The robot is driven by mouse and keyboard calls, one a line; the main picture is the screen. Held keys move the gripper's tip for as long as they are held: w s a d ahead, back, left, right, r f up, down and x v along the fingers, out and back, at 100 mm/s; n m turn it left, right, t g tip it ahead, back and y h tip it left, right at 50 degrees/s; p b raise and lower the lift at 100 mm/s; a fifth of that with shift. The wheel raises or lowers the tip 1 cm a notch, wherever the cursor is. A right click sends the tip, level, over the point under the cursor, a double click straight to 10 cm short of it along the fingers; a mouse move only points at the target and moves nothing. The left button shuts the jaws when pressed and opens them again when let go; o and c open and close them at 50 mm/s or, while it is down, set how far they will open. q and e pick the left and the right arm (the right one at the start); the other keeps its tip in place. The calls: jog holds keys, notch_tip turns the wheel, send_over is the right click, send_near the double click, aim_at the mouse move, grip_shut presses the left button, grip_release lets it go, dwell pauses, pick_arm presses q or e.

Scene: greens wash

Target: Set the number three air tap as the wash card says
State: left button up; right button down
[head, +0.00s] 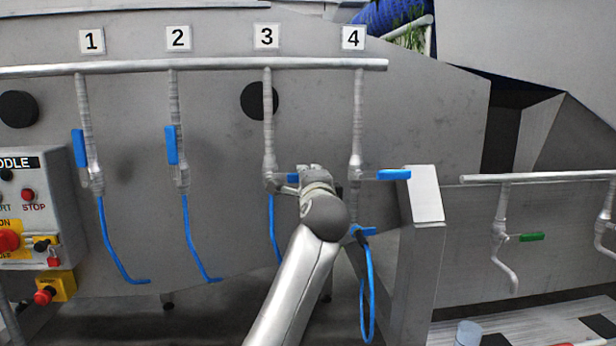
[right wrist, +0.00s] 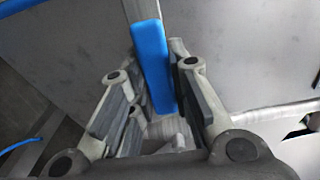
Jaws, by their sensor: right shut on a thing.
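The number three air tap (head: 268,165) hangs from the overhead pipe below the sign marked 3. Its blue handle (head: 292,178) points sideways to the right, partly hidden by my right gripper (head: 312,174). In the right wrist view, the blue handle (right wrist: 153,62) lies between the fingers of my right gripper (right wrist: 160,88), which is shut on it. My left gripper is in neither view. I see no wash card in either view.
Tap 1 (head: 79,148) and tap 2 (head: 171,145) have upright blue handles. Tap 4's blue handle (head: 394,175) points right, close to my right gripper, by a grey post (head: 424,195). A control box (head: 30,215) stands left. A green-handled tap (head: 531,237) is at right.

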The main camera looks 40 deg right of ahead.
jog(key=shift+f, duration=0.2)
jog(key=c, duration=1.3)
grip_release()
jog(key=shift+r, duration=0.1)
notch_tip(320, 180, up, 10)
jog(key=shift+c, duration=0.6)
